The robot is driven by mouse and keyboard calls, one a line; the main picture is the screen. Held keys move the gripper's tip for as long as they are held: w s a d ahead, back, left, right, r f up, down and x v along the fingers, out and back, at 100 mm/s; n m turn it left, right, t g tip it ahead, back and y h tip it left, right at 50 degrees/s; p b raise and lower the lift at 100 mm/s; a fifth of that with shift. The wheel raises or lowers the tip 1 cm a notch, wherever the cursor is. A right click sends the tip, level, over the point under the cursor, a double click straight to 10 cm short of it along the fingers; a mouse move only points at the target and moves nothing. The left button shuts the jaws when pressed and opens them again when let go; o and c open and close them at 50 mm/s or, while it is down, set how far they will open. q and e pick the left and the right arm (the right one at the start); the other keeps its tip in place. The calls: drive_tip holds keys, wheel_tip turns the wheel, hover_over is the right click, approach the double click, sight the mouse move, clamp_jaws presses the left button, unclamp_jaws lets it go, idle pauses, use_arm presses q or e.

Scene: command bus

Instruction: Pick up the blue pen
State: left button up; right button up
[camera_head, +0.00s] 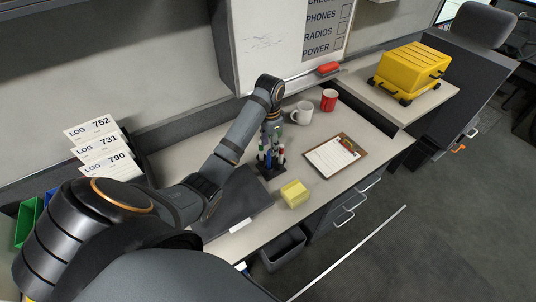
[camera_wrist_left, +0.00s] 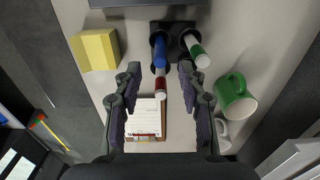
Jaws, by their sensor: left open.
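The blue pen (camera_wrist_left: 159,50) stands in a black pen holder (camera_wrist_left: 175,27), beside a green-marked pen (camera_wrist_left: 196,50) and near a red-marked pen (camera_wrist_left: 161,88). In the head view the holder (camera_head: 270,172) stands on the desk, with the pens upright in it. My left gripper (camera_wrist_left: 159,74) is open and empty, pointing down over the pens. It also shows in the head view (camera_head: 270,142). In the wrist view the blue pen lies just ahead of the gap between the fingertips, and the red pen shows within that gap. My right gripper is not in view.
A yellow block (camera_head: 294,193) and a clipboard (camera_head: 334,156) lie near the holder. A white mug (camera_head: 302,113) and a red mug (camera_head: 328,99) stand behind. A green mug (camera_wrist_left: 236,96) is close to the gripper. A yellow case (camera_head: 412,68) sits at right.

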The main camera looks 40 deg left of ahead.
sight(269, 158)
use_arm(q)
wheel_tip(269, 158, down, 4)
drive_tip(key=shift+w+r+b, duration=0.1)
drive_tip(key=shift+b, duration=1)
drive_tip(key=shift+w+a, duration=0.1)
drive_tip(key=shift+a, duration=0.2)
drive_tip(key=f+b, duration=0.1)
drive_tip(key=f, duration=0.1)
drive_tip(key=f+b, duration=0.1)
drive_tip(key=shift+s+d+f+b, duration=0.3)
drive_tip(key=shift+s+d, duration=0.05)
drive_tip(key=shift+f+p, duration=0.4)
drive_tip(key=shift+p, duration=0.05)
drive_tip(key=shift+w+a+f, duration=0.1)
drive_tip(key=shift+f, duration=0.25)
drive_tip(key=shift+r, duration=0.1)
clamp_jaws()
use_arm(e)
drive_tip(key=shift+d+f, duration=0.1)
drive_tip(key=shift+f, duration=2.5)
